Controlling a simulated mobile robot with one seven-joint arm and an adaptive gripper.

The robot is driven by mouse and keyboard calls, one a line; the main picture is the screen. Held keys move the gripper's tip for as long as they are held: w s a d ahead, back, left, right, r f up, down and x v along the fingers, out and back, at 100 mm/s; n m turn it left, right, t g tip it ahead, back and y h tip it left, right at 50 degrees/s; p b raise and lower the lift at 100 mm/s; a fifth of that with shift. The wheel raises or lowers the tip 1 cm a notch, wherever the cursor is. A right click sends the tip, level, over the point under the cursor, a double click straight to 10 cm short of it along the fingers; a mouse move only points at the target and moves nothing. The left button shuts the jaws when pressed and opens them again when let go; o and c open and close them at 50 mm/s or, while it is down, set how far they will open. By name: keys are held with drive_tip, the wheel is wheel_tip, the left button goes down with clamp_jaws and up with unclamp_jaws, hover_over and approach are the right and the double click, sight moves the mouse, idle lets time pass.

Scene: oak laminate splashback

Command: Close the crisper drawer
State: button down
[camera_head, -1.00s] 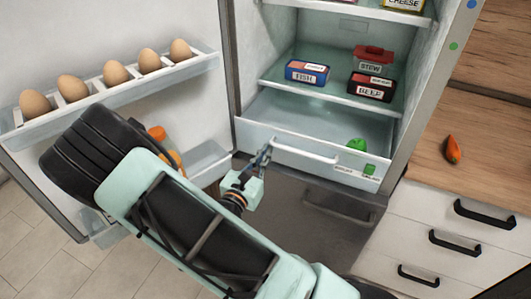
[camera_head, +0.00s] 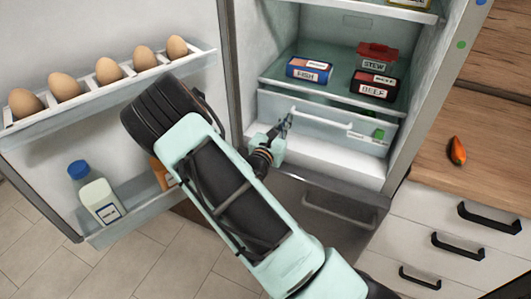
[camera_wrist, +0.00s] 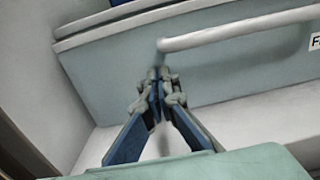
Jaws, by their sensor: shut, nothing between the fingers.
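The crisper drawer (camera_head: 338,125) is a translucent pale box with a white bar handle (camera_head: 322,118), under the lowest glass shelf of the open fridge. Its front now stands well back from the fridge's front edge, with bare white floor in front of it. In the wrist view the drawer front (camera_wrist: 220,65) fills the upper part, with the handle (camera_wrist: 240,29) across it. My gripper (camera_head: 286,122) is shut and empty. Its fingertips (camera_wrist: 158,74) are at the drawer front near the left end of the handle; I cannot tell whether they touch.
The open fridge door at left holds eggs (camera_head: 108,71) and a blue-capped bottle (camera_head: 95,193). Boxes labelled FISH (camera_head: 309,69) and BEEF (camera_head: 374,84) and a STEW container (camera_head: 377,56) sit on the shelf above. A carrot (camera_head: 457,150) lies on the right counter.

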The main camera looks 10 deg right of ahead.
drive_tip(key=x, duration=0.5)
drive_tip(key=shift+w+d, duration=0.2)
drive_tip(key=shift+w, duration=0.1)
drive_tip(key=shift+w+d+r+b, duration=0.1)
drive_tip(key=shift+w+b, duration=0.05)
drive_tip(key=shift+b, duration=0.15)
